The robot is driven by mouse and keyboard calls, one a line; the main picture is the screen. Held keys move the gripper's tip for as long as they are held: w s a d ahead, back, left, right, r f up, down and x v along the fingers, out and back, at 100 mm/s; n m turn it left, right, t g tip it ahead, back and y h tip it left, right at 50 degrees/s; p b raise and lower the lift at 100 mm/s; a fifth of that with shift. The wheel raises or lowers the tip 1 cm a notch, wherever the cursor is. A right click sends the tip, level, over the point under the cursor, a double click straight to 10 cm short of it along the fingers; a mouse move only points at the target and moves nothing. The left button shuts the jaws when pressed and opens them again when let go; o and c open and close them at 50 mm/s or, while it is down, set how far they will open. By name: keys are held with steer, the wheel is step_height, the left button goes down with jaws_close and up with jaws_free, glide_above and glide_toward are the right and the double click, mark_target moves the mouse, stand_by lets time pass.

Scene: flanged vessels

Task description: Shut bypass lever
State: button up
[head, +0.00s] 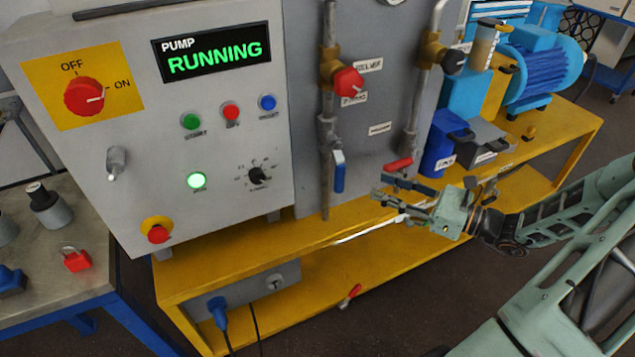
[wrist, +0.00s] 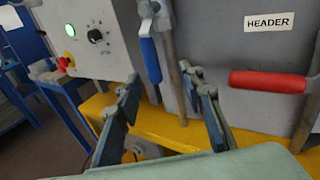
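A blue lever (head: 338,173) hangs down along the left pipe. In the wrist view the blue lever (wrist: 151,62) shows ahead, between my fingertips in the picture. A red lever (head: 397,164) on the right pipe lies roughly level, across the pipe. The red lever (wrist: 268,82) is right of my fingers in the wrist view. No readable label shows which lever is the bypass. My gripper (head: 380,187) is open and empty, below the red lever in the head view and right of the blue one. In the wrist view my gripper (wrist: 166,86) has a wide gap between its fingers.
A grey control panel (head: 130,190) reads pump RUNNING on its display (head: 212,52). A HEADER label (wrist: 269,21) is on the grey backplate. A red round knob (head: 348,82) is higher on the left pipe. Blue bins (head: 440,142) and a blue motor (head: 540,65) stand right on the yellow bench.

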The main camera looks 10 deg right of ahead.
mark_target(340, 173)
steer(key=shift+y, duration=0.3)
steer(key=x, duration=0.7)
steer(key=s+a+x, duration=0.1)
steer(key=x, duration=0.3)
steer(key=shift+w+a+r, duration=0.1)
steer(key=shift+r, duration=0.2)
jaws_close()
